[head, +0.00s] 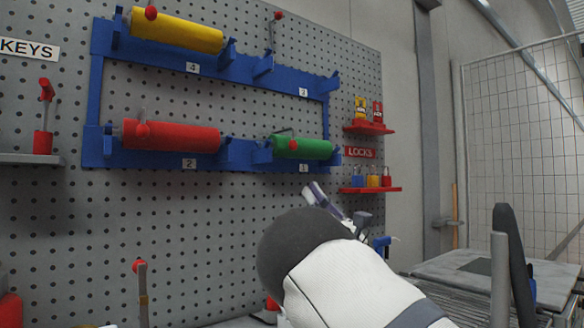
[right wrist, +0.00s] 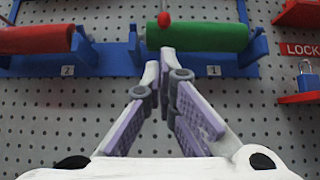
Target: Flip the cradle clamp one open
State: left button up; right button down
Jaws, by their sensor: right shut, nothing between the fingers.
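Cradle one, marked by the label 1 (head: 303,168), holds a green roller (head: 305,149) on the blue wall rack. Its clamp has a red ball knob (head: 281,143) low against the roller's left front, so the clamp looks closed over the roller. The knob also shows in the right wrist view (right wrist: 164,19), in front of the green roller (right wrist: 205,37). My right gripper (head: 315,192) is below cradle one, apart from the clamp. In the right wrist view its fingers (right wrist: 160,62) are shut with nothing between them, pointing toward the roller. My left gripper is not in view.
A red roller (head: 178,137) sits in cradle two and a yellow roller (head: 178,30) in cradle four. Cradle three is empty, its clamp knob (head: 278,15) raised. A red lock shelf (head: 370,190) with padlocks is right of cradle one. Bare pegboard lies below the rack.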

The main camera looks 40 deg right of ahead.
jog(key=p+x, duration=0.1)
jog(key=x, duration=0.8)
jog(key=shift+s, duration=0.1)
jog(key=shift+w+r, duration=0.3)
jog(key=shift+w, duration=0.05)
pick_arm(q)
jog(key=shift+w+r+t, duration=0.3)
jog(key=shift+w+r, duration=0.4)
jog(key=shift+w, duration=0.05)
pick_arm(e)
jog(key=shift+w, duration=0.1)
